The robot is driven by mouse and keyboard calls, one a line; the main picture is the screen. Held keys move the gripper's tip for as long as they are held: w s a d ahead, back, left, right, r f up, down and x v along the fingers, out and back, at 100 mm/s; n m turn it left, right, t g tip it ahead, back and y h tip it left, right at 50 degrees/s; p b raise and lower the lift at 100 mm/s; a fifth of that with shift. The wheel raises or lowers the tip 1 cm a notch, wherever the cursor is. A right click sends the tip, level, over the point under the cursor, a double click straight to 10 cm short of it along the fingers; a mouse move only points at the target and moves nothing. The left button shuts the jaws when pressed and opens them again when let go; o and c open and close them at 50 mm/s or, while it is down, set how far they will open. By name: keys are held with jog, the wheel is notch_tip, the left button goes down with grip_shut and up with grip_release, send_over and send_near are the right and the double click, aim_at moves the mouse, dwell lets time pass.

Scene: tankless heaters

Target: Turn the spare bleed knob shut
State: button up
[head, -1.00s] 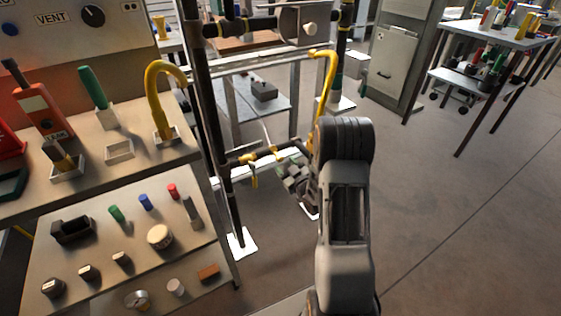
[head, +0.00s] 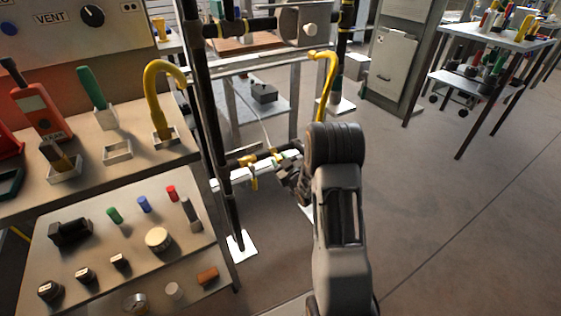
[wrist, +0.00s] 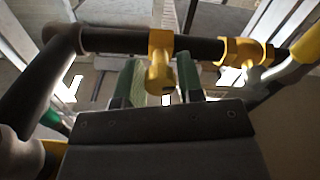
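A yellow bleed fitting with a downward, rounded knob (wrist: 160,72) sits on a dark horizontal pipe in the wrist view. My gripper (wrist: 160,88) has its two green-tipped fingers on either side of this knob, with narrow gaps visible; contact cannot be confirmed. A second yellow fitting (wrist: 238,52) with a small knob is farther right on the same pipe. In the head view my gripper (head: 287,170) is at the low pipe, partly hidden by my arm. Yellow fittings (head: 252,165) show on that pipe left of the gripper. Which knob is the spare one cannot be told.
The pipe frame's dark upright (head: 208,110) stands left of the gripper. A curved yellow pipe (head: 328,75) rises behind my arm. Benches with tools and knobs (head: 157,239) fill the left. The floor (head: 440,220) at right is clear.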

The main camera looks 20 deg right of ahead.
jog(key=shift+d, duration=0.1)
jog(key=c, duration=0.5)
jog(key=shift+m, duration=0.3)
jog(key=m, duration=0.3)
jog(key=shift+m, duration=0.4)
jog(key=m, duration=0.5)
jog(key=shift+a+r, duration=0.1)
jog(key=shift+a, duration=0.1)
jog(key=m+p, duration=0.1)
jog(key=m, duration=0.4)
jog(key=shift+m, duration=0.4)
jog(key=m+p, duration=0.1)
jog(key=m, duration=0.4)
jog(key=shift+r+m, duration=0.1)
jog(key=shift+m, duration=0.2)
